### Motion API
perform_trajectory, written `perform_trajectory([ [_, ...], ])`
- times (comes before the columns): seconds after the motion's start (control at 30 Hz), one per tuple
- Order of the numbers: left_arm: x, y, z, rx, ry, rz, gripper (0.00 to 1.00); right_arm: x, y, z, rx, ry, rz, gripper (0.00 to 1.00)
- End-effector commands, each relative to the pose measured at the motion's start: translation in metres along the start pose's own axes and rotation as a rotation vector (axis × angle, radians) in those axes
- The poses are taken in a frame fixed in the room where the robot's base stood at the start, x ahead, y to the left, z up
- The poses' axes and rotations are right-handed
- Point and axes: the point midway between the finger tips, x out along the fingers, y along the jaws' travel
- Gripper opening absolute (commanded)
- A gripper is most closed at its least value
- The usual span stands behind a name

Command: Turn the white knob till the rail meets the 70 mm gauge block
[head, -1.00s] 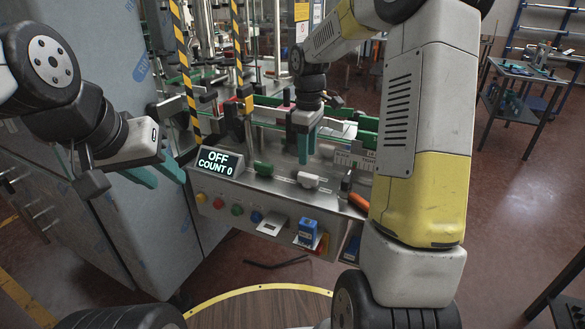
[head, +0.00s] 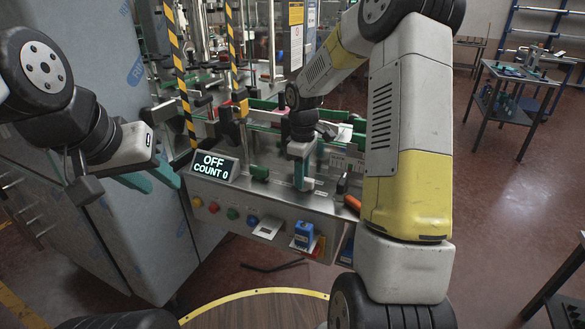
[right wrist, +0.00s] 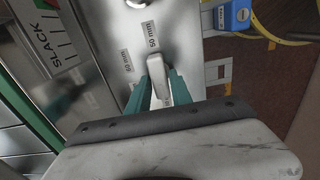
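The white knob (right wrist: 157,76) is a rounded bar on the grey steel panel, between labels reading "50 mm" and what looks like "40 mm". My right gripper (right wrist: 160,74) has its teal fingers on either side of the knob, with narrow gaps. In the head view my right gripper (head: 299,178) points down at the panel and mostly hides the knob. A green rail (head: 262,104) runs along the machine behind it, partly covered by my arm. I cannot pick out the 70 mm gauge block. My left gripper (head: 150,181) is open and empty, left of the machine.
A display (head: 214,167) reads "OFF COUNT 0". Coloured buttons (head: 214,207) and a blue object (head: 304,234) are on the panel's front. An orange handle (head: 352,203) lies right of my right gripper. Striped posts (head: 180,75) stand behind the display. A "SLACK" scale (right wrist: 62,50) is near the knob.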

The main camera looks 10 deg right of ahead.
Motion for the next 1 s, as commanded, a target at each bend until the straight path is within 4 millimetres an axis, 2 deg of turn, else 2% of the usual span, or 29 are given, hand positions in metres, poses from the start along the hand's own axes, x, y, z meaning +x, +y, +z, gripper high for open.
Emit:
perform_trajectory([
  [0.03, 0.0, 0.0, 0.0, 0.0, 0.0, 0.0, 0.36, -0.0002, 0.0, 0.0, 0.0, 0.0, 0.0, 0.14],
  [0.1, 0.0, 0.0, 0.0, 0.0, 0.0, 0.0, 0.36, -0.0002, 0.0001, -0.0001, 0.0, 0.0, 0.0, 0.01],
  [0.13, 0.0, 0.0, 0.0, 0.0, 0.0, 0.0, 0.36, -0.0003, 0.0001, -0.0001, 0.0, 0.0, 0.0, 0.0],
  [0.57, 0.0, 0.0, 0.0, 0.0, 0.0, 0.0, 0.36, -0.0005, 0.0007, -0.0002, 0.058, 0.0, 0.001, 0.0],
  [1.0, 0.0, 0.0, 0.0, 0.0, 0.0, 0.0, 0.36, -0.0005, 0.0025, -0.0001, 0.402, 0.0, 0.001, 0.0],
])
